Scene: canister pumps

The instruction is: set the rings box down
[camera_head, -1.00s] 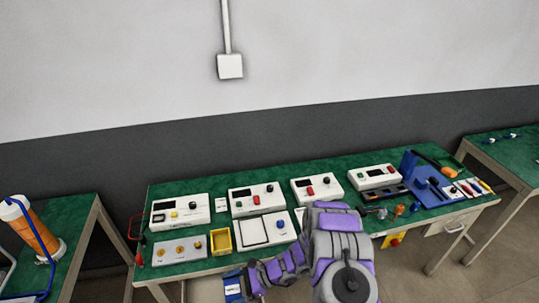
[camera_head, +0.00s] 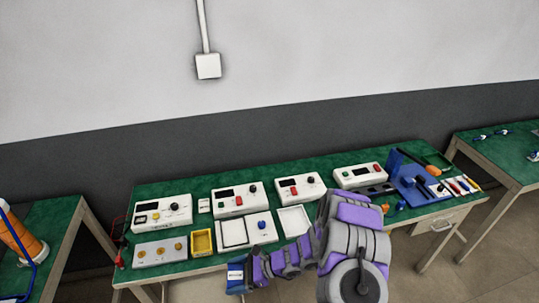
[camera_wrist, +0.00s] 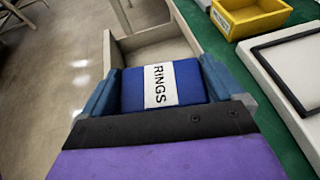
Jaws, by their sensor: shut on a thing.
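The rings box is blue with a white label reading RINGS; it fills the middle of the wrist view (camera_wrist: 185,83). My gripper (camera_wrist: 170,92) is shut on it, with a finger on each side. In the head view the rings box (camera_head: 236,277) is small, at the end of my arm, low in front of the bench's front edge. In the wrist view it is in front of an open grey-beige compartment or drawer (camera_wrist: 150,38) beside the green bench top. Whether the box touches that compartment cannot be told.
The green bench (camera_head: 290,183) carries several white instruments, a yellow bin (camera_head: 202,242), a grey panel with round knobs (camera_head: 160,252) and a white framed panel (camera_head: 232,233). A blue fixture (camera_head: 415,182) stands at the right. Floor shows left of the box in the wrist view.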

